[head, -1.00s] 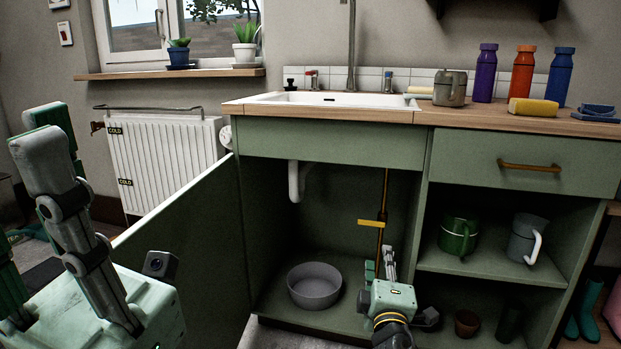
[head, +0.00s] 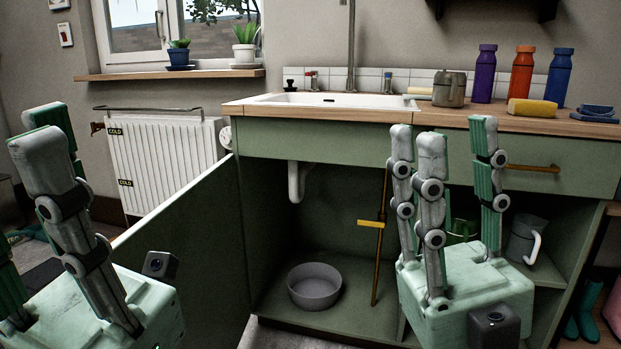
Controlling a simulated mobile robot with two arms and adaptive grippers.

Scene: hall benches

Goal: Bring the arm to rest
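My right gripper (head: 458,150) stands upright in front of the sink cabinet, fingers pointing up. Its fingers are spread wide with nothing between them, so it is open. It hides part of the drawer and of the shelf with the mugs. My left gripper (head: 32,130) is upright at the left edge, partly cut off by the picture. Its fingers look apart and I see nothing held between them. Both grippers are apart from the cabinet things behind them, as far as this view shows.
The cabinet door (head: 190,255) stands open. Inside are a grey bowl (head: 315,290) and a brown pipe with a yellow handle (head: 371,224). A green mug (head: 461,232) and a grey jug (head: 524,236) stand on the shelf. Bottles (head: 522,72) and a yellow sponge (head: 533,108) are on the counter.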

